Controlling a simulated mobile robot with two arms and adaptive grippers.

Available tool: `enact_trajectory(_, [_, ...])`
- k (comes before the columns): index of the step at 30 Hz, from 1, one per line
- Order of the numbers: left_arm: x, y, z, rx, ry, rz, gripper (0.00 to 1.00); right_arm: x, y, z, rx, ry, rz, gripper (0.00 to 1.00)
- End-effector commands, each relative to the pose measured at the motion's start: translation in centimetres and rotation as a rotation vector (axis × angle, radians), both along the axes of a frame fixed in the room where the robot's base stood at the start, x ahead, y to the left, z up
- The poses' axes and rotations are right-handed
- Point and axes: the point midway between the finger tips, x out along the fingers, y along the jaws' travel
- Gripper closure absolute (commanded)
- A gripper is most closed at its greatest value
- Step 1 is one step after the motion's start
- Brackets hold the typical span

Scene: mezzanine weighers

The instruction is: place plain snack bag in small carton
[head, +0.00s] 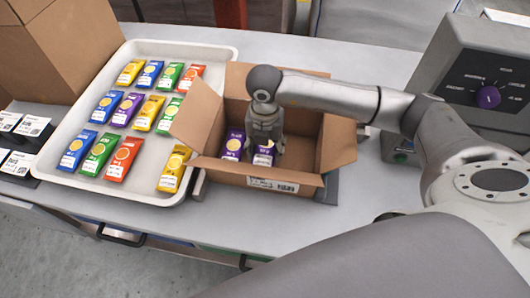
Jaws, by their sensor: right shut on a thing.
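The small carton (222,172) is an open brown box with its flaps out, standing on the counter right of the tray. My right gripper (265,142) reaches down into it and is shut on a purple snack bag (264,156), which is held in the carton near its front wall. The fingers hide the top of this bag, and the front wall hides its lower end, so I cannot tell whether it touches the floor. Another purple snack bag (232,147) is in the carton just left of it. My left gripper is not in view.
A white tray (185,47) left of the carton holds rows of blue, green, yellow, red and purple bags. A big cardboard box (80,50) and small black-and-white boxes (22,128) stand farther left. A grey device with a purple knob (487,97) stands right.

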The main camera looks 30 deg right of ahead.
Motion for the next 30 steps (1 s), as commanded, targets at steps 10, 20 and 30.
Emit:
enact_trajectory(10, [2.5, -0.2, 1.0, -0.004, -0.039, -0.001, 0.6, -0.1, 0.0, -3.5, -0.001, 0.002, 0.001, 0.71])
enact_trajectory(20, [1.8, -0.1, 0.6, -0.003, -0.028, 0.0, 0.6, -0.1, 0.0, -3.7, -0.001, 0.002, 0.001, 0.44])
enact_trajectory(30, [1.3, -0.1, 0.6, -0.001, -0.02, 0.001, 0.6, -0.1, 0.0, -3.7, -0.001, 0.002, 0.001, 0.26])
